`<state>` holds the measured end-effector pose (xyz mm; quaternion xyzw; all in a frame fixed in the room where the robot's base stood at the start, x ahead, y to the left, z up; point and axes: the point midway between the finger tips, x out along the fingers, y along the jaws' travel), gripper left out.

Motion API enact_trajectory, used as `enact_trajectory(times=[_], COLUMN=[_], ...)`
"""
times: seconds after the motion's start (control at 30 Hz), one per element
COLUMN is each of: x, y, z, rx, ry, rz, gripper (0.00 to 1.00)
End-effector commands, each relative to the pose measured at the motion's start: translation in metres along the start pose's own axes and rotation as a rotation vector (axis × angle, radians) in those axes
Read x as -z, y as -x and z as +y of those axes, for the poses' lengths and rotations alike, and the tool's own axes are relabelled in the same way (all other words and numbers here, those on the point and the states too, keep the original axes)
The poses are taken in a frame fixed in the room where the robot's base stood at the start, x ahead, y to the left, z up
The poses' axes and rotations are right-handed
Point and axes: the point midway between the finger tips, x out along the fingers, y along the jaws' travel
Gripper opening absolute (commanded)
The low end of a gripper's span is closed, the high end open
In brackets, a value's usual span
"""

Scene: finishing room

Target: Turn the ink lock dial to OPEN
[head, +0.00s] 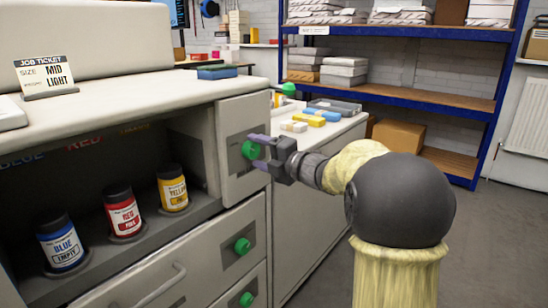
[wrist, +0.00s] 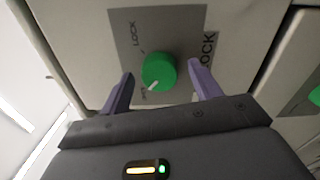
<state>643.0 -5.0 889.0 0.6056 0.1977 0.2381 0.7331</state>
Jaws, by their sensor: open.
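The ink lock dial is a round green knob on a grey plate (head: 236,139) on the press's upright panel. The dial (head: 249,150) shows in the head view behind my fingertips, and in the wrist view (wrist: 159,72). Its white pointer mark points to the lower left, away from the word LOCK at upper left of the plate. A small label by the pointer is too unclear to read. My gripper (head: 260,152) is open, its purple fingers on either side of the dial in the wrist view (wrist: 163,84). I cannot tell whether they touch it.
Blue (head: 62,247), red (head: 122,213) and yellow (head: 172,190) ink jars stand in the open bay at left. Other green knobs (head: 242,246) sit on the panels below. A side counter (head: 335,128) holds small blocks. Blue shelving (head: 420,95) stands behind.

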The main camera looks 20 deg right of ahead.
Motion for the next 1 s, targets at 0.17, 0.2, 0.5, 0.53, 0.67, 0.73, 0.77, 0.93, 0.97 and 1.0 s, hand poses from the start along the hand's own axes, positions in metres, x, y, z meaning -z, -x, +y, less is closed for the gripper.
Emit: enact_trajectory(times=[0.17, 0.2, 0.5, 0.53, 0.67, 0.73, 0.77, 0.93, 0.97, 1.0], x=[-0.001, -0.002, -0.002, -0.001, -0.001, -0.002, -0.002, -0.001, -0.001, -0.001], y=[0.017, 0.023, 0.082, 0.088, 0.114, 0.128, 0.134, 0.162, 0.165, 0.168], z=[0.001, 0.002, 0.002, 0.002, 0.002, 0.001, 0.001, 0.001, 0.001, 0.000], rx=[0.001, 0.001, 0.002, 0.001, 0.001, 0.002, 0.003, 0.002, 0.002, 0.002], ry=[-0.001, 0.000, -0.001, -0.001, 0.000, -0.001, -0.001, 0.000, 0.000, 0.000], rz=[-0.003, -0.004, -0.004, -0.004, -0.004, -0.005, -0.005, -0.004, -0.003, -0.002], gripper=[0.63, 0.63, 0.63, 0.63, 0.63, 0.63, 0.63, 0.63, 0.63, 0.63])
